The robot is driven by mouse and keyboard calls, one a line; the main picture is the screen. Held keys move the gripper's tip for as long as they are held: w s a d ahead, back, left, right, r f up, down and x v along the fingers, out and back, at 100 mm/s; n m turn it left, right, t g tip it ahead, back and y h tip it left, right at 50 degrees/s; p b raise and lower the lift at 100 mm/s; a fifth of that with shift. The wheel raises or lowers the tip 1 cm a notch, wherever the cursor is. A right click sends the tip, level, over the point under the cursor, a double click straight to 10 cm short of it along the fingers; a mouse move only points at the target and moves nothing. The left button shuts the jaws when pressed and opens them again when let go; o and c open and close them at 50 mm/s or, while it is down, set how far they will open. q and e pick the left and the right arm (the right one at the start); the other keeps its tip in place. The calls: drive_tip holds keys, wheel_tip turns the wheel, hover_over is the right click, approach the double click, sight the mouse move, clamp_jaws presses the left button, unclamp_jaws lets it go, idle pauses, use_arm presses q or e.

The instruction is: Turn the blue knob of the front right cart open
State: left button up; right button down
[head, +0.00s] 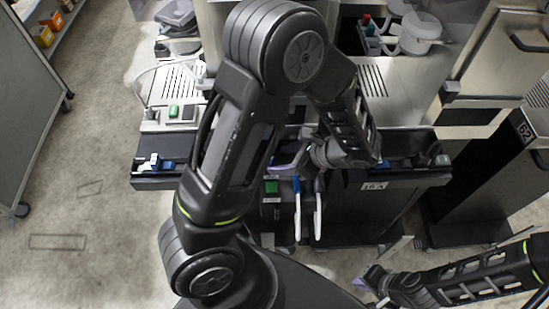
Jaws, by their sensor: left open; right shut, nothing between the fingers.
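Small blue parts show on the front ledges of the carts. One blue knob-like part (398,163) sits on the right cart's dark ledge, above the label "16 A" (374,186). Another blue and white part (152,163) sits on the left ledge. Which of them is the task's knob I cannot tell for sure. My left gripper (286,160) is open over the middle of the carts, left of the right cart's blue part and apart from it. My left arm hides much of the middle. My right gripper (369,286) is shut and empty, low in front of the carts.
A green switch (271,187) and two white levers, one blue-topped (297,207), are on the cart front below my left gripper. A dark cabinet marked 62 (490,175) stands at the right. The floor (75,190) at the left is clear.

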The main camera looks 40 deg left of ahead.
sight(272, 161)
use_arm(q)
drive_tip(key=shift+x, duration=1.9)
clamp_jaws()
